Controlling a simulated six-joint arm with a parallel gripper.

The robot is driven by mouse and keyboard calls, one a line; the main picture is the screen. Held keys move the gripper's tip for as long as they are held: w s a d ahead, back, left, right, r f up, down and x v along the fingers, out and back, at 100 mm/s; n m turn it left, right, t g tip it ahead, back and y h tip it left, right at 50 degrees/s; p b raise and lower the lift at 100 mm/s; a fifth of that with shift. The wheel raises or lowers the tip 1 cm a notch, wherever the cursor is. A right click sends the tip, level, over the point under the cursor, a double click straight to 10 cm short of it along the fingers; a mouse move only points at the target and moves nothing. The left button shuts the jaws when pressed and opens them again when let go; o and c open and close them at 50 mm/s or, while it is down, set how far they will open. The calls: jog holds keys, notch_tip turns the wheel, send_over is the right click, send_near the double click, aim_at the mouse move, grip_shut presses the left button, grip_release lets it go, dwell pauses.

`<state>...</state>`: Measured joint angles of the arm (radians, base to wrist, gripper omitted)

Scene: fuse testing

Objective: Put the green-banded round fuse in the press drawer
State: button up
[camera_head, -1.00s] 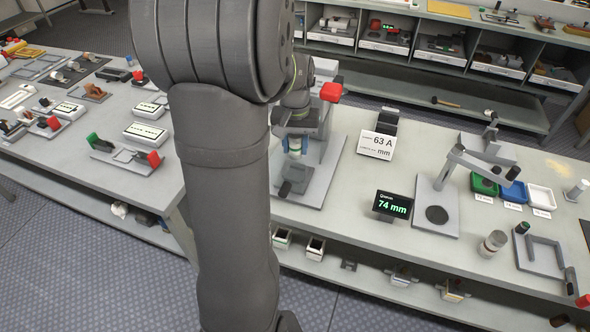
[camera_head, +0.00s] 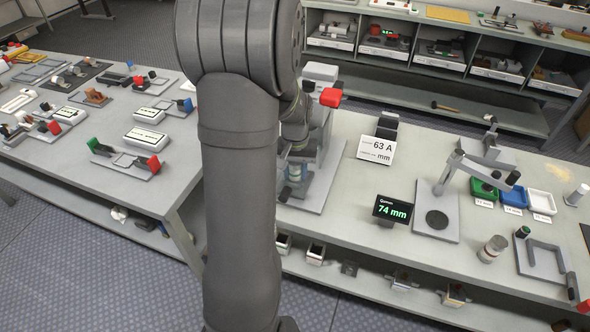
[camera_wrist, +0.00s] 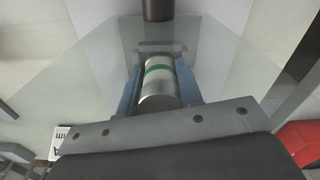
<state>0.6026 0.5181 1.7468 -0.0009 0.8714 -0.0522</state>
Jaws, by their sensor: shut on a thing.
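The green-banded round fuse (camera_wrist: 160,82) is a silver cylinder with a green ring, seen in the wrist view between blue fingers. My gripper (camera_wrist: 160,92) is shut on it. Beyond its far end, a pale grey drawer part (camera_wrist: 160,48) and a dark handle (camera_wrist: 157,10) line up with it. In the head view the press (camera_head: 325,145) has a grey base and a red lever end (camera_head: 330,97). My gripper (camera_head: 294,178) is low at its front, over the drawer area. My arm hides much of the press; whether the fuse touches the drawer cannot be told.
A clear panel (camera_wrist: 95,60) surrounds the fuse area in the wrist view. Right of the press stand a 63 A sign (camera_head: 376,149), a 74 mm display (camera_head: 393,211) and a lever gauge (camera_head: 437,218). Coloured trays (camera_head: 513,195) lie farther right.

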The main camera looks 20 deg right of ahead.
jog(key=shift+s+a+f, duration=0.2)
jog(key=shift+s+f, duration=0.05)
jog(key=shift+f, duration=0.4)
jog(key=o, duration=1.1)
jog(key=shift+o, duration=0.3)
jog(key=r, duration=1.3)
jog(key=shift+w+d+r, duration=0.15)
jog(key=shift+w+r, duration=0.05)
jog(key=shift+r, duration=0.05)
jog(key=shift+f, duration=0.15)
notch_tip(320, 180, down, 12)
